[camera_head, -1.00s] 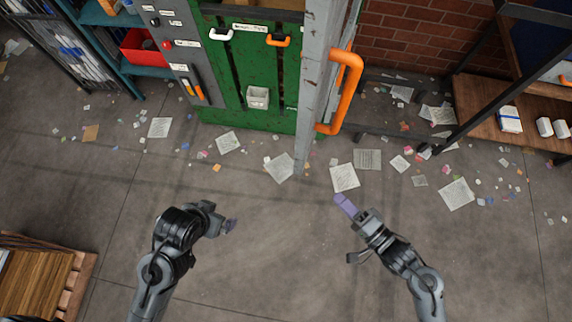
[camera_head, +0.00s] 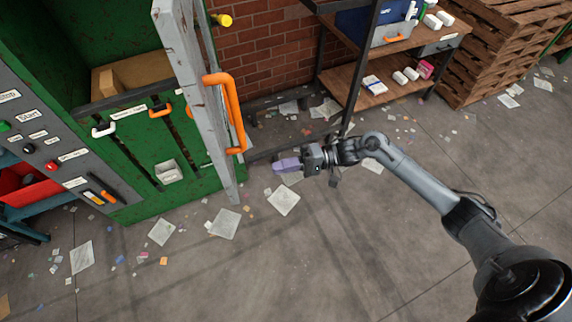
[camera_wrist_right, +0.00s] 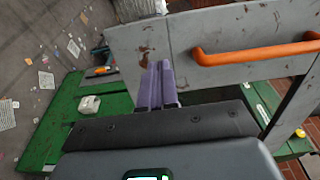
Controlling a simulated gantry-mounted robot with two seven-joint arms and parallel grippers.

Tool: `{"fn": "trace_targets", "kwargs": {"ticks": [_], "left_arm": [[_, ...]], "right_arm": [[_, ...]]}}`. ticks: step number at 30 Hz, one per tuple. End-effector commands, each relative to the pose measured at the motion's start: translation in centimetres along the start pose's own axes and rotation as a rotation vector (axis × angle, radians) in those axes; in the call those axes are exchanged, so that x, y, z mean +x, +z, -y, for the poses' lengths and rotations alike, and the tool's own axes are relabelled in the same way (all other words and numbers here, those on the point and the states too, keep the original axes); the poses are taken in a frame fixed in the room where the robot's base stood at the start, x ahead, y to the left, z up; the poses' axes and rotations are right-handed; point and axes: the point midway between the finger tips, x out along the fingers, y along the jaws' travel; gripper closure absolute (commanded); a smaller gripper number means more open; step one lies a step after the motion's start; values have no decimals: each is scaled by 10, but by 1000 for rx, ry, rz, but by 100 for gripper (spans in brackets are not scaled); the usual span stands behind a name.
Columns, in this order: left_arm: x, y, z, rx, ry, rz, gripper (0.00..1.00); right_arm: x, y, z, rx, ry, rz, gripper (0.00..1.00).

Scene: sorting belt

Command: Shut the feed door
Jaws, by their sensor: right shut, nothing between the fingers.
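The feed door (camera_head: 188,75) is a worn grey panel standing open, out from the green machine's front. Its orange handle (camera_head: 237,115) is on the face towards my right arm. The door (camera_wrist_right: 195,38) and the handle (camera_wrist_right: 255,52) also show in the right wrist view. My right gripper (camera_head: 282,165) has purple fingers, is shut and empty, and appears right of and below the handle. In the wrist view its fingers (camera_wrist_right: 161,82) point at the door face, left of the handle; whether they touch is unclear. My left gripper is out of view.
The green machine (camera_head: 135,180) has an open cavity with a brown box (camera_head: 130,75). A grey control panel (camera_head: 45,145) is at left. A wooden shelf unit (camera_head: 375,88) stands beyond my right arm. Paper scraps litter the otherwise clear floor.

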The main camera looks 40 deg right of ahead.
Motion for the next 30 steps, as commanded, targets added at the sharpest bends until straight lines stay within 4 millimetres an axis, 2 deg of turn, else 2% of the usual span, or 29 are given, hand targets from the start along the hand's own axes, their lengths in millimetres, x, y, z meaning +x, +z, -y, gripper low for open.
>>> {"fn": "trace_targets", "kwargs": {"ticks": [9, 15, 21, 30], "left_arm": [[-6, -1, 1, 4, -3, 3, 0], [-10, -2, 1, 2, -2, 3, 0], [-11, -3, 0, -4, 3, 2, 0], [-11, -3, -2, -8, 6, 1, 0]], "right_arm": [[60, 0, 2, 1, -3, 2, 100], [87, 0, 1, 1, 0, 1, 100], [101, 0, 0, 0, -1, 0, 100], [104, 1, 0, 1, 1, 0, 100]]}}
